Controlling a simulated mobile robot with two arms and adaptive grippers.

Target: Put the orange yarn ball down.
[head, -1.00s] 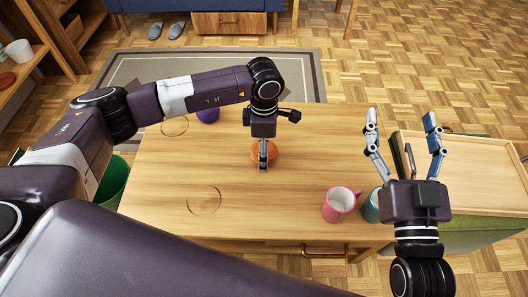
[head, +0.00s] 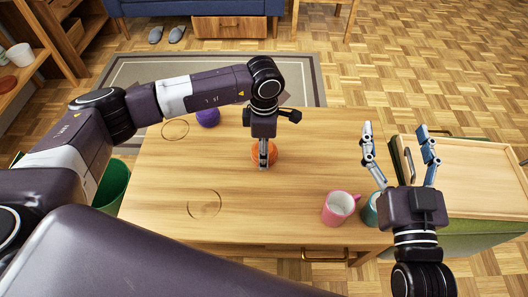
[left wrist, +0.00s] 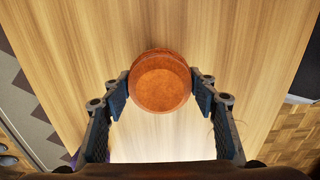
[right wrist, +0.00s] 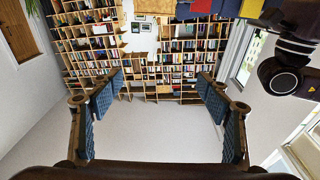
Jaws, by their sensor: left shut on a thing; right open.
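The orange yarn ball (head: 272,154) is at the middle of the wooden table, partly hidden by my left gripper (head: 263,164). In the left wrist view the ball (left wrist: 161,82) sits between the two fingertips, with a finger pressed to each side. My left gripper points down and is shut on it. The ball is at or very close to the tabletop (head: 160,185); I cannot tell whether it touches. My right gripper (head: 400,150) is open and empty, raised above the table's right side. Its wrist view shows only the room between its fingers.
A pink mug (head: 339,208) and a teal mug (head: 370,210) stand at the table's front right. A purple ball (head: 208,117) lies at the back left. Ring outlines mark the left side. A wooden tray (head: 480,180) is on the right. The table's front middle is clear.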

